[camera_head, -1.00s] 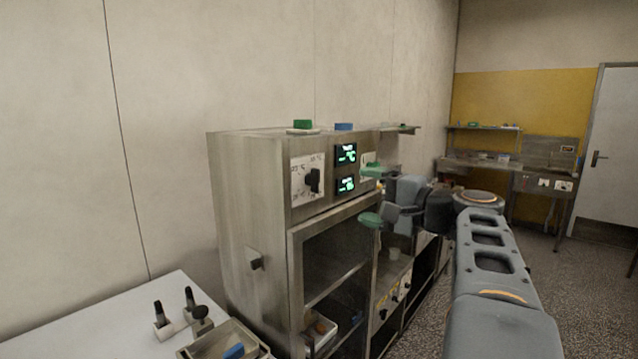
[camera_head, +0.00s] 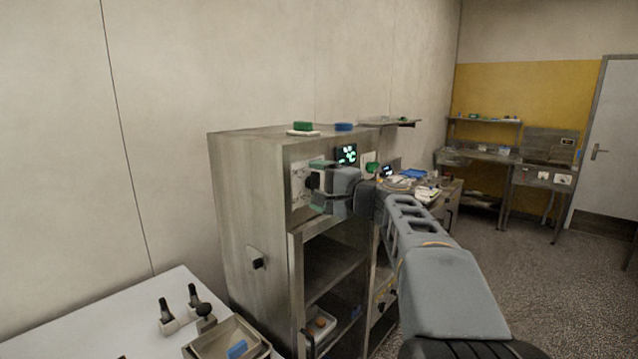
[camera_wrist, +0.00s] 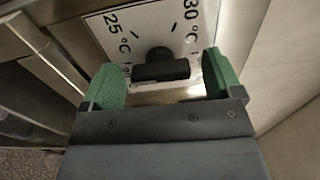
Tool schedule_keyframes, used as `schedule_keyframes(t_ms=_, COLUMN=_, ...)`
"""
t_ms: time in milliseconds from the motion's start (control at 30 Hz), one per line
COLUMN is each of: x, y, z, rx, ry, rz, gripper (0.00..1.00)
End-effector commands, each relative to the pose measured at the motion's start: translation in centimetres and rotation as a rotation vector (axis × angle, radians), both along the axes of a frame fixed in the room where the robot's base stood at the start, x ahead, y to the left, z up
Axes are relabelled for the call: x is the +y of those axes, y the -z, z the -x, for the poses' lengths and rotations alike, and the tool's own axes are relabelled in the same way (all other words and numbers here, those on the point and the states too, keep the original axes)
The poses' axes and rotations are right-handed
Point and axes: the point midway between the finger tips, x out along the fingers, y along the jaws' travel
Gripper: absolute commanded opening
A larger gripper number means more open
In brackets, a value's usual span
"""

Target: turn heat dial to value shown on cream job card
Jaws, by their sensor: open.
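The heat dial is a black knob with a bar grip (camera_wrist: 160,70) on a white scale plate (camera_wrist: 135,22). The wrist view shows the marks 25 °C and 30 °C. In the head view the plate (camera_head: 298,186) is on the upper left of the steel cabinet front, with the dial partly hidden. My gripper (camera_wrist: 163,82) is open, its green fingers on either side of the dial bar with visible gaps. It also shows in front of the plate in the head view (camera_head: 315,184). I cannot make out a cream job card.
A lit display (camera_head: 346,155) is to the right of the dial; my gripper and arm cover the area below it. Green (camera_head: 303,127) and blue (camera_head: 344,127) blocks lie on the cabinet top. A white table (camera_head: 140,318) with a tray is at lower left.

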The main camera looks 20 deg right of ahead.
Motion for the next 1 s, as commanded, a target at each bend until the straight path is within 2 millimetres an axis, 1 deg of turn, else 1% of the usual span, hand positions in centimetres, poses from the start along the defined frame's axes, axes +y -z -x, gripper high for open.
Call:
schedule_keyframes(t_ms=267, x=0.06, y=0.01, z=-0.1, rx=0.0, ry=0.0, rz=0.001, gripper=0.85)
schedule_keyframes(t_ms=367, x=0.05, y=0.01, z=-0.1, rx=0.0, ry=0.0, rz=0.001, gripper=0.77)
schedule_keyframes(t_ms=800, x=0.05, y=0.0, z=-0.08, rx=0.0, ry=0.0, rz=0.001, gripper=0.36)
schedule_keyframes(t_ms=1000, x=0.04, y=0.02, z=-0.08, rx=0.007, ry=0.0, rz=-0.015, gripper=0.36)
